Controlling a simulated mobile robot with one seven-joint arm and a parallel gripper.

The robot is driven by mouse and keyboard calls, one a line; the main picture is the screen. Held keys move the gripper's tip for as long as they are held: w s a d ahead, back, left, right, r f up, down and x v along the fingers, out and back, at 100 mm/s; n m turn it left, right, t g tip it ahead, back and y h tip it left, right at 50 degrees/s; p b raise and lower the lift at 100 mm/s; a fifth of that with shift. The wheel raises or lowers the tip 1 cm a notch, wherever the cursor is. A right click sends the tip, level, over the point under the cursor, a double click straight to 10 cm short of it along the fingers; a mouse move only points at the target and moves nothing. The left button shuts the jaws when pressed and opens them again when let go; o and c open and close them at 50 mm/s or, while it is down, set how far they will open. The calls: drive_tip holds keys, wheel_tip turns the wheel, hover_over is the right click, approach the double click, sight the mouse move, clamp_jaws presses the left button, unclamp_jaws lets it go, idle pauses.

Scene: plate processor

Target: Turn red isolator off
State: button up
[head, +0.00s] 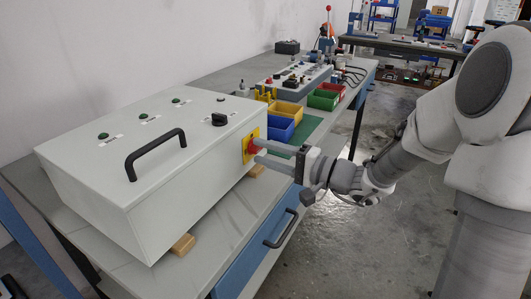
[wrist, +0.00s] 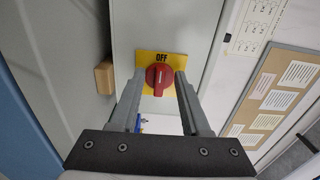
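The red isolator knob (head: 252,147) sits on a yellow plate on the right end face of a grey control box (head: 150,165). In the wrist view the red knob (wrist: 159,80) is in front of the yellow plate (wrist: 144,62), with the word OFF above it. A pale line shows on the knob's face. My gripper (head: 257,151) points at the knob from the right. In the wrist view its fingers stand apart on either side of the knob, with a narrow yellow gap at the left. Contact with the knob cannot be made out.
The box stands on wooden blocks (head: 183,244) on a workbench with a blue drawer (head: 255,262). A black handle (head: 155,150) and a black switch (head: 219,119) are on its top. Blue (head: 280,130), yellow (head: 286,110) and green bins stand behind. The floor at right is open.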

drive_tip(key=p+v, duration=0.3)
drive_tip(key=v, duration=1.4)
drive_tip(key=shift+d, duration=0.2)
drive_tip(key=shift+s, duration=0.15)
